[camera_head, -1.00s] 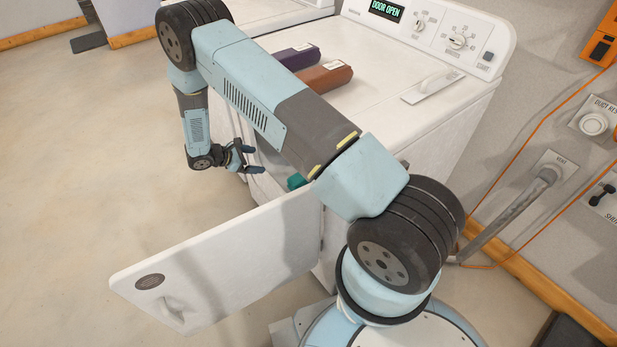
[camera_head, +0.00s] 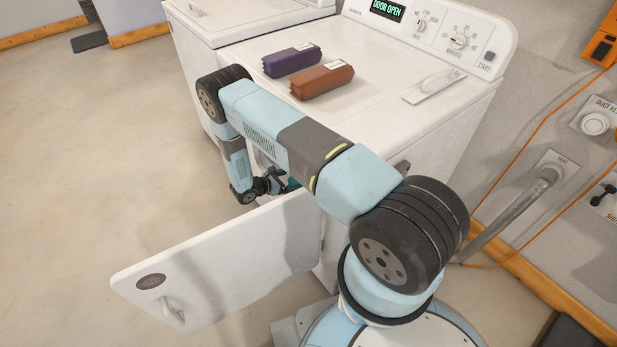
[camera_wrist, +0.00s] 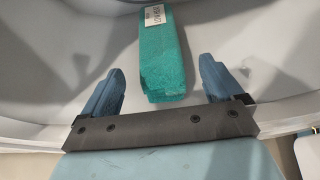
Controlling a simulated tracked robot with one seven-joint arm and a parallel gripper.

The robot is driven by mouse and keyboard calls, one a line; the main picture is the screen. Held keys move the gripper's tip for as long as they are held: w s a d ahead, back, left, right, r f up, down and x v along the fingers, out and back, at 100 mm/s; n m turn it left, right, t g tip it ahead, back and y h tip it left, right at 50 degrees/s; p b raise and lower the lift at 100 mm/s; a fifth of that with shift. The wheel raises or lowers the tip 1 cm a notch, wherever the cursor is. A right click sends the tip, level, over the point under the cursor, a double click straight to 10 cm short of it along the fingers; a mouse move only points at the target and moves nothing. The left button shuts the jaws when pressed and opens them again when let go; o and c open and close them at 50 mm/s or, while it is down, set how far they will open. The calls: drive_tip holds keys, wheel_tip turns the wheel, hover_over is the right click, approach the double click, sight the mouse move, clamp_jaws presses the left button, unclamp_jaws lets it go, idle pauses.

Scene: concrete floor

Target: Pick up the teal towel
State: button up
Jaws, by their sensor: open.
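The teal towel (camera_wrist: 163,62) is a folded block with a white label at its far end. In the wrist view it lies inside the light-coloured dryer opening, its near end between and just beyond my fingertips. My gripper (camera_wrist: 160,85) is open, one blue finger on each side of the towel's line, with a gap on both sides. In the head view my gripper (camera_head: 275,183) is at the dryer's front opening, and only a small bit of teal (camera_head: 293,183) shows there, mostly hidden by my arm.
The dryer door (camera_head: 225,265) stands open in front of my arm. A purple bundle (camera_head: 291,60) and a brown bundle (camera_head: 322,80) lie on the dryer top (camera_head: 380,100). The dryer display (camera_head: 387,9) reads "DOOR OPEN".

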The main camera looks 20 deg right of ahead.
drive_tip(key=shift+x, duration=3.55)
drive_tip(key=shift+w+a+f, duration=0.1)
drive_tip(key=shift+f, duration=0.1)
drive_tip(key=c, duration=1.3)
drive_tip(key=shift+o, duration=0.2)
drive_tip(key=shift+r, duration=0.15)
